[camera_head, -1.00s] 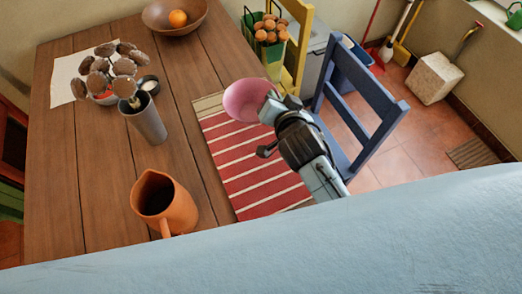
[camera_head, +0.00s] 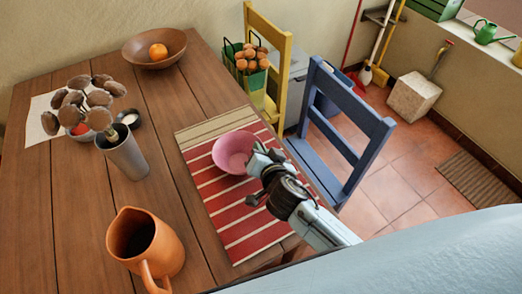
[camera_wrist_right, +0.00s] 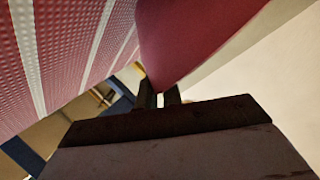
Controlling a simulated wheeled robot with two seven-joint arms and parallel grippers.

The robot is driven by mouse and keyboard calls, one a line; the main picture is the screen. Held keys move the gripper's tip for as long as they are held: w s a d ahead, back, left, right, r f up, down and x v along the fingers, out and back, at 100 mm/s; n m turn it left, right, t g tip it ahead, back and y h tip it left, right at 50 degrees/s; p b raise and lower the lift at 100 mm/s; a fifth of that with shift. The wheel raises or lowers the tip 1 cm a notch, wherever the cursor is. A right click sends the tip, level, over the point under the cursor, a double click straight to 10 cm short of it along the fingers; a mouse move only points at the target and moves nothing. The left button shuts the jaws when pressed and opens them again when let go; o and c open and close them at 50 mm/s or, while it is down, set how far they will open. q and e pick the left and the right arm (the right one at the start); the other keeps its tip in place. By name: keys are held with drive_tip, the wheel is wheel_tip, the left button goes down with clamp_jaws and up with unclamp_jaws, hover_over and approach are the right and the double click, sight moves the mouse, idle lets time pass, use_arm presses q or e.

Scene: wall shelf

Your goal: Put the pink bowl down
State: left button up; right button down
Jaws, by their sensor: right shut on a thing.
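The pink bowl (camera_head: 233,150) is upright over the red striped mat (camera_head: 225,207) on the wooden table. My right gripper (camera_head: 257,160) is shut on the bowl's near right rim. In the right wrist view the bowl (camera_wrist_right: 190,35) fills the top middle, with the two fingers (camera_wrist_right: 160,96) at its edge and the mat (camera_wrist_right: 60,50) close by on the left. Whether the bowl touches the mat or is just above it, I cannot tell. My left gripper is not in view.
An orange jug (camera_head: 146,243) stands at the front left of the table. A grey vase (camera_head: 124,152) with brown seed heads and a wooden bowl (camera_head: 153,47) with an orange are farther back. A blue chair (camera_head: 345,130) stands close to the table's right edge.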

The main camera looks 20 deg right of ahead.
drive_tip(key=shift+f, duration=0.1)
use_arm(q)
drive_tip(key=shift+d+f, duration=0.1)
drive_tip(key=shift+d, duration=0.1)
use_arm(e)
drive_tip(key=c, duration=1.6)
unclamp_jaws()
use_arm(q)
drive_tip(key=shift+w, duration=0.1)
use_arm(e)
drive_tip(key=shift+o, duration=0.2)
